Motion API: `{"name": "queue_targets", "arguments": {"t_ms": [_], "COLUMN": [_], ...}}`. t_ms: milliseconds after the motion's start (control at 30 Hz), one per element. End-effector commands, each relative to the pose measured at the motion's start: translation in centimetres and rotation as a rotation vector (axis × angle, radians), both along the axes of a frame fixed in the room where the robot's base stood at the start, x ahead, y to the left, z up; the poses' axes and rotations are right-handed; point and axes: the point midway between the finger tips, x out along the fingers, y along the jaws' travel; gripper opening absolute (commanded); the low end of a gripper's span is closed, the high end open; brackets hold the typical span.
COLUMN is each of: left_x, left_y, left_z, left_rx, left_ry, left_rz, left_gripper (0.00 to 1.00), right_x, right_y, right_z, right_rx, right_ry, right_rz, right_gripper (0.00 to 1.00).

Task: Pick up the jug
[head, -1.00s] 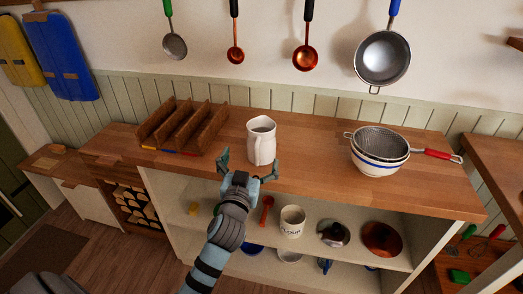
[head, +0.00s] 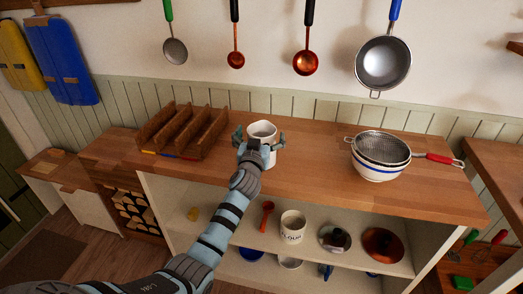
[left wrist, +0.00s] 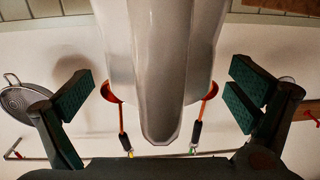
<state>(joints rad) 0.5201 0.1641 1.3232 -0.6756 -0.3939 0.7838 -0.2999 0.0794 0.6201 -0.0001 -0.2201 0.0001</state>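The white jug (head: 262,129) stands upright on the wooden countertop (head: 310,185). My left gripper (head: 258,138) is at the jug, with one finger on each side of it and the palm in front, hiding its lower front. In the left wrist view, the pale jug (left wrist: 163,50) fills the middle, its handle pointing towards the palm. The left gripper's fingers (left wrist: 160,95) are spread wide, with visible gaps between the pads and the jug. The gripper is open and holds nothing. My right gripper is not in view.
A wooden rack (head: 183,132) stands left of the jug. A bowl with strainers (head: 380,155) stands to the right, its red handle sticking out. Ladles and a strainer (head: 384,62) hang on the wall behind. Shelves below hold a flour mug (head: 292,228) and pans.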

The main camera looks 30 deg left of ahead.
Motion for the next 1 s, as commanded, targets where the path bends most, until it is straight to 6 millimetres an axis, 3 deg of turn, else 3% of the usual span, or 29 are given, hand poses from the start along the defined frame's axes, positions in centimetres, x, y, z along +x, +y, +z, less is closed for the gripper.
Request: {"name": "queue_targets", "arguments": {"t_ms": [67, 500, 833, 1000], "left_x": [0.0, 0.0, 0.0, 0.0], "left_y": [0.0, 0.0, 0.0, 0.0], "left_z": [0.0, 0.0, 0.6, 3.1], "left_rx": [0.000, 0.000, 0.001, 0.001], "left_ry": [0.000, 0.000, -0.004, -0.006], "left_rz": [0.000, 0.000, 0.000, -0.001], "left_gripper": [0.87, 0.17, 0.15, 0.15], "right_x": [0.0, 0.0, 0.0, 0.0], "right_y": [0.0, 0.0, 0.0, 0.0], "right_z": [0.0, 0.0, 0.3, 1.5], "right_rx": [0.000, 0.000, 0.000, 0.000], "right_ry": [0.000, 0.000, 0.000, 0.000], "right_rz": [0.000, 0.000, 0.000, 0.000], "right_gripper": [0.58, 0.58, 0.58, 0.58]}}
